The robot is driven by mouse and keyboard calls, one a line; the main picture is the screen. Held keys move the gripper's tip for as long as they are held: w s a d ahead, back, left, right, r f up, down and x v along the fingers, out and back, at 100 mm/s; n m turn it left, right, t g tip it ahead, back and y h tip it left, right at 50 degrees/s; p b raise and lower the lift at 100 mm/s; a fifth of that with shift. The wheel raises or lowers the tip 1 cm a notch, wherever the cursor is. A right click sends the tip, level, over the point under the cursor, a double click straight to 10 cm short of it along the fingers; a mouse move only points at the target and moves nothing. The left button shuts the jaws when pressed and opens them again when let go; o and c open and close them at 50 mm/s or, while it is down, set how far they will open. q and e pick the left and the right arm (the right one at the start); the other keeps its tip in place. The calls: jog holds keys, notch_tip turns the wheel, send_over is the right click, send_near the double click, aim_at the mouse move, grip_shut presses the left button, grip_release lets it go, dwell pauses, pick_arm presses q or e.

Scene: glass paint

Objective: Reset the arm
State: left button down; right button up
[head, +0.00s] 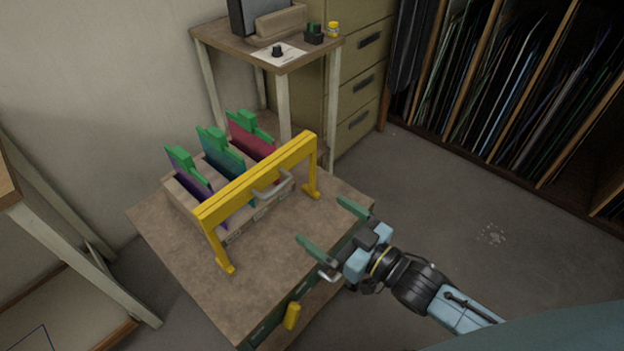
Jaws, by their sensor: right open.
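My right gripper (335,228) comes in from the lower right. Its two green fingers are spread apart and nothing is between them. It is over the right front edge of a low brown-topped cabinet (180,248), apart from the yellow frame (257,176) that stands on the cabinet top. My left gripper is not in the view.
A holder behind the yellow frame carries purple (192,184), teal (222,158) and red (251,138) glass panels with green clips. A small table (228,42) stands behind. A sheet rack (500,90) is at the upper right. Floor (480,230) to the right is clear.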

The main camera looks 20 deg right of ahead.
jog(key=s+d+f+m+g+h+p, duration=0.1)
jog(key=d+f+h+p, duration=0.15)
jog(key=f, duration=0.25)
jog(key=d+f+m+g+h+p, duration=0.1)
jog(key=d+f+g+h+p, duration=0.1)
jog(key=d+f+p, duration=0.3)
jog(key=s+d+f+m+g+h+p, duration=0.1)
jog(key=s+d+f+g+h+p, duration=0.25)
jog(key=s+f, duration=0.75)
pick_arm(q)
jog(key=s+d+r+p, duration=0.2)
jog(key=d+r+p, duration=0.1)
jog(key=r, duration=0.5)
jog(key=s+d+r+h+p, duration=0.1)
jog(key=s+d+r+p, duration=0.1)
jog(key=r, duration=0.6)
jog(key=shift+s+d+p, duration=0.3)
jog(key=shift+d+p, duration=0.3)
jog(key=shift+p, duration=0.45)
pick_arm(e)
jog(key=s+a+f+g, duration=0.1)
jog(key=s+f+g, duration=0.2)
jog(key=s, duration=0.8)
jog(key=s+a+f+g, duration=0.1)
jog(key=s+f+g, duration=0.2)
jog(key=s, duration=0.9)
jog(key=shift+a+f+g+h, duration=0.15)
jog(key=shift+f+g+h, duration=0.25)
jog(key=shift+g, duration=0.75)
